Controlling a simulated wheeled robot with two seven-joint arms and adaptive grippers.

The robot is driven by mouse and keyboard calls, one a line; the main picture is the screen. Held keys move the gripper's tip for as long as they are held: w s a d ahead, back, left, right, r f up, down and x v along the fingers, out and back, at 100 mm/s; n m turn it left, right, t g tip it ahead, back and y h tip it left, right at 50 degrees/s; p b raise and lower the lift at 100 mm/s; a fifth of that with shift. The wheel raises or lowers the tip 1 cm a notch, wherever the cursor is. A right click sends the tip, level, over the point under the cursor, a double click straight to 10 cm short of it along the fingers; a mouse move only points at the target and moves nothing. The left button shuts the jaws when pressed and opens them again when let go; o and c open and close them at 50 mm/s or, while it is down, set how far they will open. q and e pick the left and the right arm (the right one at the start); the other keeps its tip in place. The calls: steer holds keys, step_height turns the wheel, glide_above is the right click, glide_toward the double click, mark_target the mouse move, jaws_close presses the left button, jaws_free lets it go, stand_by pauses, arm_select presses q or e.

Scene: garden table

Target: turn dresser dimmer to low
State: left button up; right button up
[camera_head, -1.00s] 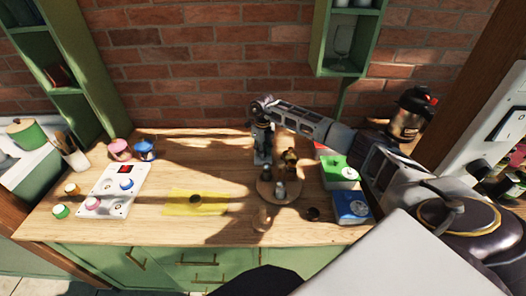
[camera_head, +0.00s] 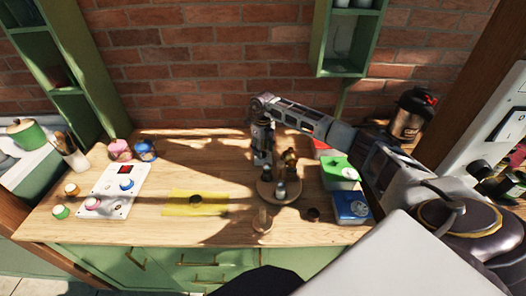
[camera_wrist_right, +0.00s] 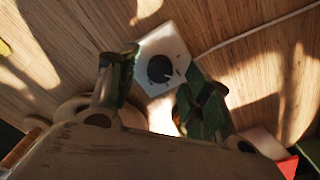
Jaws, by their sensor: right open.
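The dimmer (camera_wrist_right: 162,62) is a white square plate with a dark round knob (camera_wrist_right: 160,69) in the right wrist view. A pale mark shows on the knob's lower right. In the head view my right gripper (camera_head: 263,160) points down at the back of the wooden top, and I cannot make out the dimmer there. My left gripper is out of view.
A round wooden stand (camera_head: 265,189) with small bottles is just in front of my right gripper. Green (camera_head: 340,170) and blue (camera_head: 351,207) boxes lie to its right. A yellow cloth (camera_head: 215,205) and a white knob panel (camera_head: 118,205) lie left. A brick wall rises behind.

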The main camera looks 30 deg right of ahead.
step_height(320, 180, up, 11)
steer(key=shift+f, duration=0.15)
stand_by(0.4)
steer(key=shift+f, duration=0.1)
stand_by(0.5)
